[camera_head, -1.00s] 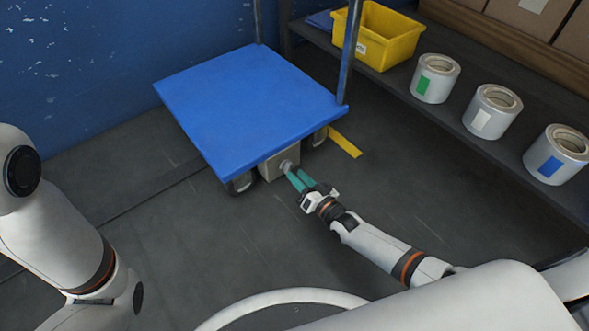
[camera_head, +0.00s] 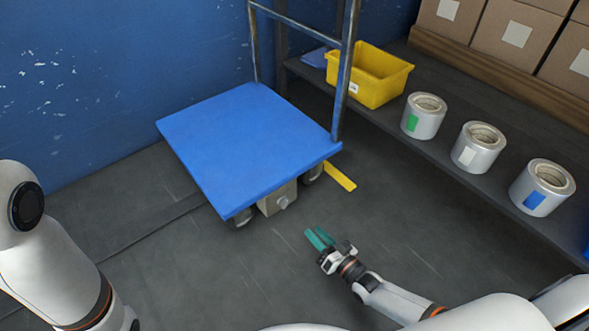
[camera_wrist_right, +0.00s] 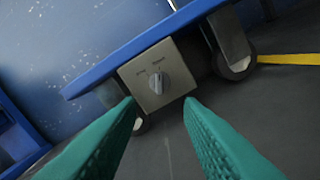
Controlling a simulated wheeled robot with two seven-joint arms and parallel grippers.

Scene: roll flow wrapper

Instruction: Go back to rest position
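My right gripper (camera_head: 316,239) has teal fingers and is in front of the cart, apart from it and over the bare floor. In the right wrist view its two fingers (camera_wrist_right: 160,100) stand apart with nothing between them. A grey box with a round knob (camera_head: 281,202) sits under the front edge of the blue cart (camera_head: 250,140). The knob also shows in the right wrist view (camera_wrist_right: 159,83), ahead of the fingertips and not touched. My left arm comes in at the left edge of the head view, but its gripper is outside the picture.
Cardboard boxes (camera_head: 515,40) stand behind. A yellow floor strip (camera_head: 339,176) lies beside the cart.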

